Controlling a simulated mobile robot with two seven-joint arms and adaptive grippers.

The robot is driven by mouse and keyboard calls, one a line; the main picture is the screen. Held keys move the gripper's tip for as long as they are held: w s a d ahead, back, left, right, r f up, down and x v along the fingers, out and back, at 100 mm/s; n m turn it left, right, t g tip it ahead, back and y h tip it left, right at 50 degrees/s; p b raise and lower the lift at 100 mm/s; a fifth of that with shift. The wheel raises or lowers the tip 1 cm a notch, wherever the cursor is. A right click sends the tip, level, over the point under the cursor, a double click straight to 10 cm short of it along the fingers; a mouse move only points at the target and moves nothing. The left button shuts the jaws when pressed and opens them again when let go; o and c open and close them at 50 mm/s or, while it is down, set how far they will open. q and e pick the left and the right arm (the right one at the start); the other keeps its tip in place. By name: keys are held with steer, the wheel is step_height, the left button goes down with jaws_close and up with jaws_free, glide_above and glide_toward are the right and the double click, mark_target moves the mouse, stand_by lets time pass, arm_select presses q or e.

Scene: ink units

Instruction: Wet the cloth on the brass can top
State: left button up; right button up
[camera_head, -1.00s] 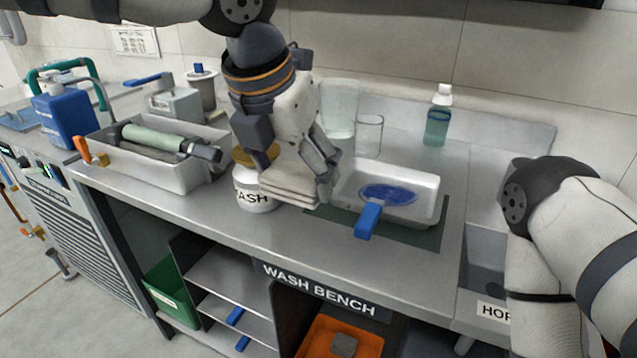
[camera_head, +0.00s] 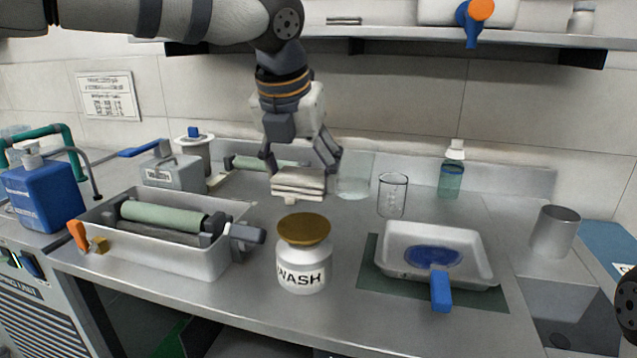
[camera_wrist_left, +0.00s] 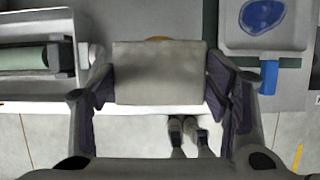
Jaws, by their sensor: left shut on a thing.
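A white jar labelled WASH (camera_head: 302,276) stands upright on the bench with a wide brass top (camera_head: 304,229). My left gripper (camera_head: 302,160) is shut on a folded pale cloth (camera_head: 299,182). The cloth is held in the air, clear of the brass top, and appears above and behind it in the head view. In the left wrist view the cloth (camera_wrist_left: 157,72) spans between the fingers (camera_wrist_left: 160,95) and hides nearly all of the jar; only a sliver of brass (camera_wrist_left: 158,38) shows at its far edge. My right gripper is out of view.
A grey tray with a green roller (camera_head: 165,216) stands left of the jar. A white tray (camera_head: 388,264) with a blue-handled tool (camera_head: 440,288) sits on a green mat to the right. Glass beakers (camera_head: 393,196) and a bottle (camera_head: 451,172) stand behind. A shelf (camera_head: 380,40) hangs above.

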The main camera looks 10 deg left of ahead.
mark_target(304, 225)
arm_select(q)
steer(key=shift+w+a+r, duration=0.1)
steer(key=shift+a, duration=0.05)
steer(key=shift+f, duration=3)
steer(key=shift+f, duration=1.15)
steer(key=shift+r, duration=3.6)
